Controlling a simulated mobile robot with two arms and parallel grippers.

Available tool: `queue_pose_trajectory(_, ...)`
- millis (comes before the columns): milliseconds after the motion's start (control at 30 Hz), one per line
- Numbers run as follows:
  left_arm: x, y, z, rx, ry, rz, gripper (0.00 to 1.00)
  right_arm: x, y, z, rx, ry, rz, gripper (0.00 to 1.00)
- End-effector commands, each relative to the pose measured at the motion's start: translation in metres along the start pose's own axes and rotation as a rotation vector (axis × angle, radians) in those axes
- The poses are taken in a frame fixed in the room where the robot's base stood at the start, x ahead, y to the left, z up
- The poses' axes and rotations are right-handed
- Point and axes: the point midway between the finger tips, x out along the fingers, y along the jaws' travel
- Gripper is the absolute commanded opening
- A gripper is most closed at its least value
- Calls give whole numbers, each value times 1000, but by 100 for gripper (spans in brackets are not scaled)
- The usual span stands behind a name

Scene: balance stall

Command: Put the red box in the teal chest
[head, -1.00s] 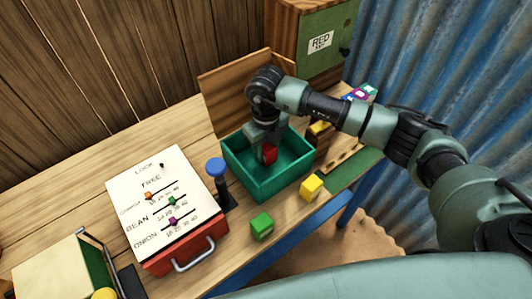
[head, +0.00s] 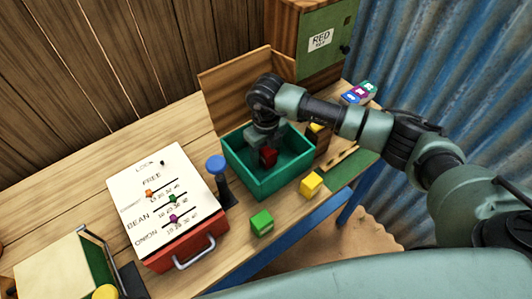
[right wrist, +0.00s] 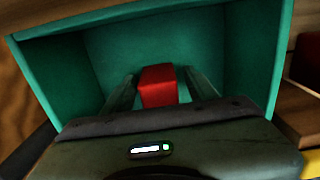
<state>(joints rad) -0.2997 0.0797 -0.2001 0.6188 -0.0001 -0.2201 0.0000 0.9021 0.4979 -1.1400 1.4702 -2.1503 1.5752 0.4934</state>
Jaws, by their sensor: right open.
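The teal chest (head: 278,183) stands open on the wooden table, its wooden lid (head: 232,88) raised behind it. The red box (head: 268,157) is inside the chest's walls; it also shows in the right wrist view (right wrist: 158,86). My right gripper (head: 265,150) reaches down into the chest from above. Its fingers (right wrist: 160,92) are open, one on each side of the red box. I cannot tell whether the box rests on the chest floor. The gripper partly hides the box in the head view. My left gripper is not in view.
A yellow cube (head: 311,183) and a green cube (head: 262,222) lie in front of the chest. A blue-topped knob (head: 215,163) stands at its left, beside a red box-shaped panel with sliders (head: 170,205). A green cabinet (head: 325,45) is behind.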

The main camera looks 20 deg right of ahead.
Motion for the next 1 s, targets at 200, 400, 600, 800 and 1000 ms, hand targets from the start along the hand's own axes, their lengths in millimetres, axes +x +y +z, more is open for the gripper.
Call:
queue_pose_trajectory(200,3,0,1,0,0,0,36,-22,-1,2,0,-5,-1,58)
queue_pose_trajectory(400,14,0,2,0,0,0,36,-66,-1,1,-1,-6,-2,58)
queue_pose_trajectory(600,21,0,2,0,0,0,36,-104,0,1,0,-4,-1,58)
queue_pose_trajectory(800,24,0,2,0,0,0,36,-121,0,0,0,-1,0,58)
queue_pose_trajectory(1000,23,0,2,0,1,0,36,-123,0,0,1,0,0,58)
